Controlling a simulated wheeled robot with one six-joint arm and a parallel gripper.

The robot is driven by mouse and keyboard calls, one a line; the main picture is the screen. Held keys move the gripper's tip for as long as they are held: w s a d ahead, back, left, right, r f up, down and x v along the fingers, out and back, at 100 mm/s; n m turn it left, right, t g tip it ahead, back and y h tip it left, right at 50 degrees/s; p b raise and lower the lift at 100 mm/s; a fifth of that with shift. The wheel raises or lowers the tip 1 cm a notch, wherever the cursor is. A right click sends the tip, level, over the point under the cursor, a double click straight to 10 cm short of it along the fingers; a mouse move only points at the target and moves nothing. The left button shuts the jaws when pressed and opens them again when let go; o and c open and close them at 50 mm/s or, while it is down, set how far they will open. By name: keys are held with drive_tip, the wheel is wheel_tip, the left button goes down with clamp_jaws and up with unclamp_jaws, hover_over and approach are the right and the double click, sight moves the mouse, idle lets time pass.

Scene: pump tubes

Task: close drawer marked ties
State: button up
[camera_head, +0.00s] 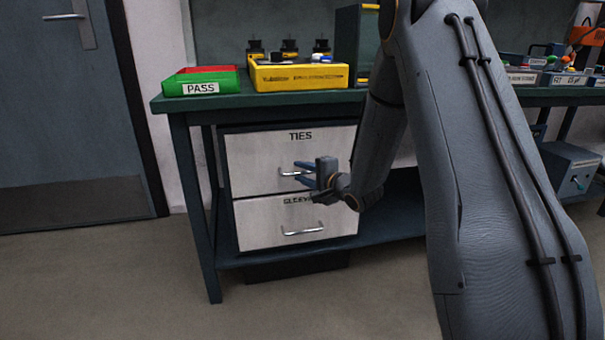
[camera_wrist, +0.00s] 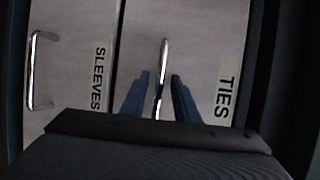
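The TIES drawer (camera_head: 255,155) is the upper of two white drawers under the green bench. Its front looks about flush with the drawer below; I cannot tell whether a small gap remains. Its metal handle (camera_wrist: 163,50) runs upright in the wrist view, beside the TIES label (camera_wrist: 224,95). My gripper (camera_head: 299,172) is at this handle. In the wrist view its two blue fingers are apart, one on each side of the handle, with visible space between them. Contact with the handle is unclear. My gripper partly hides the handle in the head view.
The SLEEVES drawer (camera_head: 260,222) with its own handle (camera_head: 302,231) is directly below. A bench leg (camera_head: 200,215) stands left of the drawers. A red and green PASS box (camera_head: 200,80) and a yellow box (camera_head: 300,76) are on the bench top. Floor in front is clear.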

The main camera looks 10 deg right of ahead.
drive_tip(key=p+v, duration=0.3)
drive_tip(key=v, duration=0.5)
drive_tip(key=shift+w, duration=0.1)
